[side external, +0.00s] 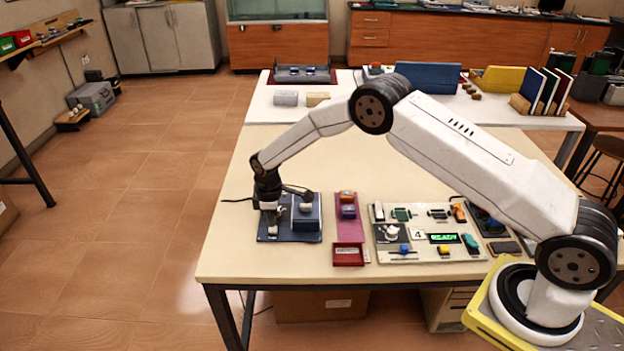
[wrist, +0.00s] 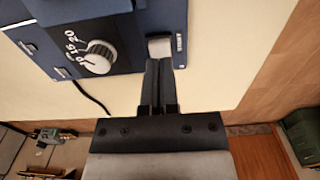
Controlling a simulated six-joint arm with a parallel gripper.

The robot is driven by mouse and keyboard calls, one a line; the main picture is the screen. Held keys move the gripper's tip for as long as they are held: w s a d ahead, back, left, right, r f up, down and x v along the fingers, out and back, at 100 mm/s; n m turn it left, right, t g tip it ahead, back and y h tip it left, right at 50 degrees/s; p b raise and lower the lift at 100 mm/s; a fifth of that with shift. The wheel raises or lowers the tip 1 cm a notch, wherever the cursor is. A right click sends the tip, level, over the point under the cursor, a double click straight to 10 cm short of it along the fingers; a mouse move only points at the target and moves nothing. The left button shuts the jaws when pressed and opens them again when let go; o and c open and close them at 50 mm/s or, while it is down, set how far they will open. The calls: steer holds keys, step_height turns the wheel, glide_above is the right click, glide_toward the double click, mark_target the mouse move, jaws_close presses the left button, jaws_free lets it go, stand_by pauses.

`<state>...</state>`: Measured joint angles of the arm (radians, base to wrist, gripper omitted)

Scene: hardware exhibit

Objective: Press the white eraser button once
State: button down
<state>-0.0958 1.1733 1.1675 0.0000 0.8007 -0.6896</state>
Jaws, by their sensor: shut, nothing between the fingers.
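The white eraser button (wrist: 160,47) sits at the edge of the dark blue device, just beyond my fingertips in the wrist view. A small white block at the front left of that device in the side view looks like the same button (side external: 273,230). My gripper (wrist: 160,63) is shut and empty, its two dark fingers side by side. In the side view my gripper (side external: 272,217) points down over the left part of the device. The fingertips are very close to the button; I cannot tell whether they touch it.
A white numbered dial (wrist: 100,57) stands left of the button in the wrist view. The dark blue device (side external: 308,225) has a raised box to the right. A purple strip with a red tray (side external: 348,255) and a control panel (side external: 465,252) lie further right. A black cable (wrist: 92,98) runs off the device.

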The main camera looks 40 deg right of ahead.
mark_target(275, 229)
steer(key=shift+f, duration=0.9)
stand_by(0.8)
steer(key=shift+r, duration=3.55)
steer(key=shift+r, duration=0.1)
steer(key=s+d+r+m+t, duration=0.1)
steer(key=s+d+r+m, duration=0.25)
steer(key=s+r, duration=0.65)
steer(key=s+d+r+m+t, duration=0.1)
steer(key=s+m, duration=0.4)
steer(key=s, duration=1.3)
steer(key=shift+s+d+r+t, duration=0.3)
steer(key=shift+d+r, duration=0.05)
steer(key=shift+d, duration=0.1)
